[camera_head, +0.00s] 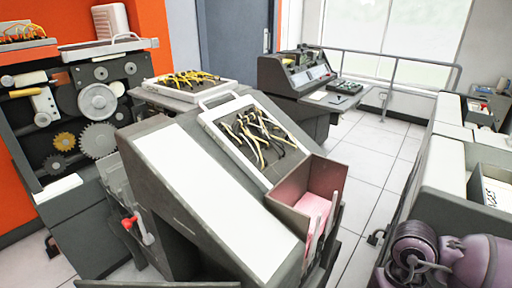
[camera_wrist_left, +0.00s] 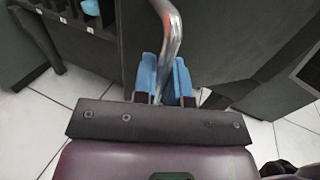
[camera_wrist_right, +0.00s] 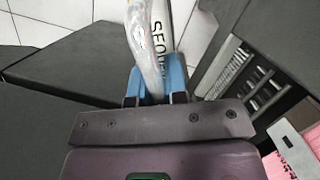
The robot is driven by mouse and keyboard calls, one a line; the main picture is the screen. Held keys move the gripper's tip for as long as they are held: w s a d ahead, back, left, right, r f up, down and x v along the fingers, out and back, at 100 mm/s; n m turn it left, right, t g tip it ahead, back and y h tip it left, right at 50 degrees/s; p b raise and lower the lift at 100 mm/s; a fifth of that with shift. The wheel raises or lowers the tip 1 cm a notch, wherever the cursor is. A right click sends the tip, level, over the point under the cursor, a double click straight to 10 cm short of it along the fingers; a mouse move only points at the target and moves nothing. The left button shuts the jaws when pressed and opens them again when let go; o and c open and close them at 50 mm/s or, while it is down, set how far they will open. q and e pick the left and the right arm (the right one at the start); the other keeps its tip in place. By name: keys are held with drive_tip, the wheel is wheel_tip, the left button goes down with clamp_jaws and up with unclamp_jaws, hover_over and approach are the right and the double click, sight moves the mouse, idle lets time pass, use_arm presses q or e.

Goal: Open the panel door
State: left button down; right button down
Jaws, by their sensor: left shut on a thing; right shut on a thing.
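In the left wrist view, my left gripper (camera_wrist_left: 165,76) has its blue fingertips closed around a bent metal bar handle (camera_wrist_left: 170,28). A dark grey panel (camera_wrist_left: 225,45) lies behind that handle. In the right wrist view, my right gripper (camera_wrist_right: 156,82) is closed around a shiny curved metal bar handle (camera_wrist_right: 141,40). A white strip (camera_wrist_right: 162,30) with partly hidden dark lettering runs beside it, and a dark panel surface (camera_wrist_right: 70,65) is to its left. Neither gripper's fingers show in the head view. I cannot tell how far the panel door stands open.
In the head view, a grey sloped card machine (camera_head: 140,170) fills the middle, with a tray of cables (camera_head: 208,118) and a pink-lined bin (camera_head: 290,212). An exposed gear machine (camera_head: 30,125) stands left. Another machine (camera_head: 295,85) is behind.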

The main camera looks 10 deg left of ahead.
use_arm(q)
drive_tip(key=shift+r, duration=0.1)
use_arm(e)
drive_tip(key=shift+r, duration=0.2)
use_arm(q)
drive_tip(key=c, duration=1.2)
unclamp_jaws()
drive_tip(key=shift+r, duration=0.1)
use_arm(e)
drive_tip(key=shift+w, duration=0.1)
